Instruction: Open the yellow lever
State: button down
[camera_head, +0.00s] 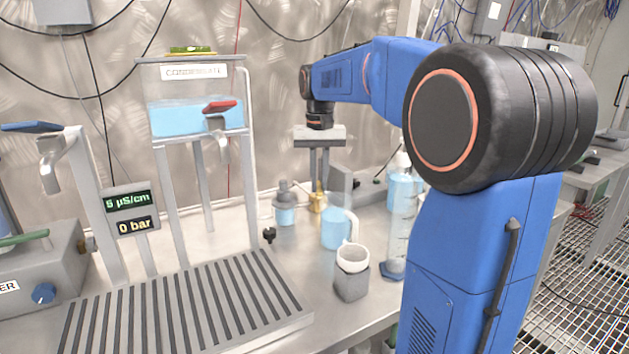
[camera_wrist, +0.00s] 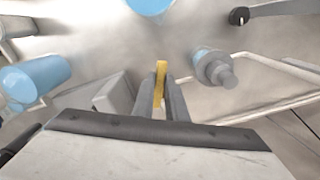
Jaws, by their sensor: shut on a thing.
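The yellow lever (camera_wrist: 161,72) shows in the wrist view as a narrow upright bar between my fingertips. My gripper (camera_wrist: 160,95) is shut on it, with one grey finger on each side. In the head view, my gripper (camera_head: 319,181) points down over the back of the steel bench, and a small brass-yellow part (camera_head: 317,201) shows just below its fingers. The lower part of the lever and its mounting are mostly hidden by the fingers.
A blue-filled bottle (camera_head: 285,207) stands left of my gripper, and a blue beaker (camera_head: 335,230) stands in front. A white cup in a grey holder (camera_head: 351,283) is nearer. A tank with a red-handled tap (camera_head: 219,107) and a slotted drain tray (camera_head: 190,305) are left.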

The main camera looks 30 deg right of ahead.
jog(key=n, duration=0.1)
jog(key=d+n, duration=0.1)
jog(key=n, duration=0.1)
jog(key=d+n, duration=0.1)
jog(key=n, duration=0.1)
jog(key=shift+s, duration=0.2)
dwell(0.4)
jog(key=c, duration=1.8)
grip_release()
jog(key=shift+o, duration=0.2)
notch_tip(320, 180, up, 17)
jog(key=shift+r, duration=0.2)
jog(key=shift+s, duration=0.15)
